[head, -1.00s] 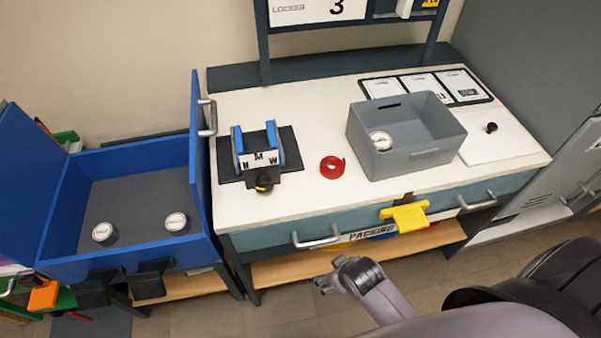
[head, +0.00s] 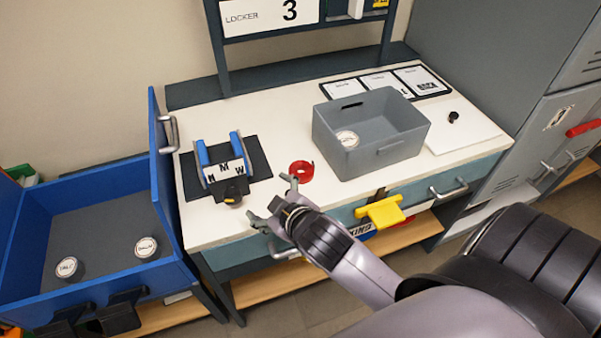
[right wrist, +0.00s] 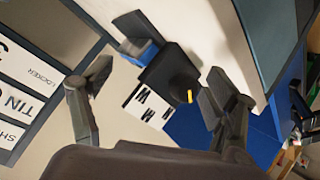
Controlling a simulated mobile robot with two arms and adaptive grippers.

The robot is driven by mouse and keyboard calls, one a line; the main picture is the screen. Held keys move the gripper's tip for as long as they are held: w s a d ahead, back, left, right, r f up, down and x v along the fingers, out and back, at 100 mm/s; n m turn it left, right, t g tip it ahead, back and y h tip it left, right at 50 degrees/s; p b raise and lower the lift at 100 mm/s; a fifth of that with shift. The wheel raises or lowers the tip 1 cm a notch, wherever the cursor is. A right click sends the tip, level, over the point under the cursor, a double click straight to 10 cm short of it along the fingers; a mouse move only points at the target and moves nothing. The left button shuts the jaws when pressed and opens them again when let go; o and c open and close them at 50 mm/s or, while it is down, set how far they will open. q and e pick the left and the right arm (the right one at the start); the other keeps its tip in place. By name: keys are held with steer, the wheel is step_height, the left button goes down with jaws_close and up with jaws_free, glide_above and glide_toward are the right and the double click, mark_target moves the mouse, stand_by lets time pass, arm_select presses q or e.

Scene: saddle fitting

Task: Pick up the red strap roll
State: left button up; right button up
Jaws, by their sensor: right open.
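The red strap roll (head: 303,172) lies flat on the white bench top, between the blue-and-white fixture and the grey bin. My right gripper (head: 271,200) is open and empty at the bench's front edge, with one fingertip close to the roll's near-left side in the head view. I cannot tell whether it touches. In the right wrist view my right gripper (right wrist: 155,85) shows its two fingers spread wide, with the fixture beyond them. The roll cannot be made out there. My left gripper is not in view.
The fixture (head: 224,172) stands on a dark mat to the left. A yellow tag (head: 384,212) hangs at the drawer front. A blue open box (head: 110,265) with two tins is at the far left.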

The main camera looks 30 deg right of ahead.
steer(key=w+a+r+n+t+y, duration=0.4)
steer(key=w+a+r+n, duration=0.15)
steer(key=r, duration=0.45)
steer(key=w+a+r+n+t+y, duration=0.45)
steer(key=r+n, duration=0.25)
steer(key=r, duration=0.3)
steer(key=s+a+r+n+g+y, duration=0.4)
steer(key=a+n+y, duration=0.4)
steer(key=n, duration=0.5)
steer(key=n+g+h, duration=1.6)
steer(key=n, duration=0.3)
glide_above(301, 168)
step_height(301, 168, down, 12)
step_height(301, 168, down, 11)
steer(key=shift+a+f+p, duration=0.15)
steer(key=shift+f+p, duration=0.05)
steer(key=shift+p, duration=0.85)
steer(key=shift+f+p, duration=0.85)
steer(key=shift+f, duration=1.85)
